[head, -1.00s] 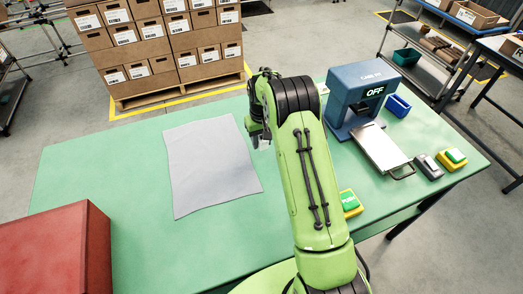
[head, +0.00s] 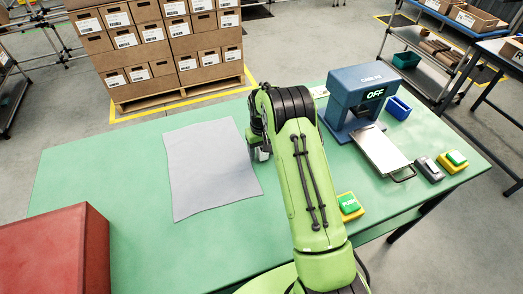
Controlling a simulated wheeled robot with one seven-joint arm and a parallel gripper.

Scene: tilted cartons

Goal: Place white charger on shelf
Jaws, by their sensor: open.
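I cannot make out a white charger for sure. A small whitish item (head: 321,91) shows partly behind my arm, left of the blue machine, too small to name. My gripper (head: 262,154) is open and points down at the right edge of a grey cloth (head: 208,168) on the green table. My arm hides part of the gripper and the table behind it. A shelf rack (head: 428,62) stands at the upper right, on the floor beyond the table.
On the green table (head: 110,180) stand a blue machine (head: 352,84) reading OFF, with a metal plate (head: 383,150) before it, a blue bin (head: 398,107), push buttons (head: 349,204) and a red box (head: 50,255). Stacked cartons (head: 160,50) stand behind.

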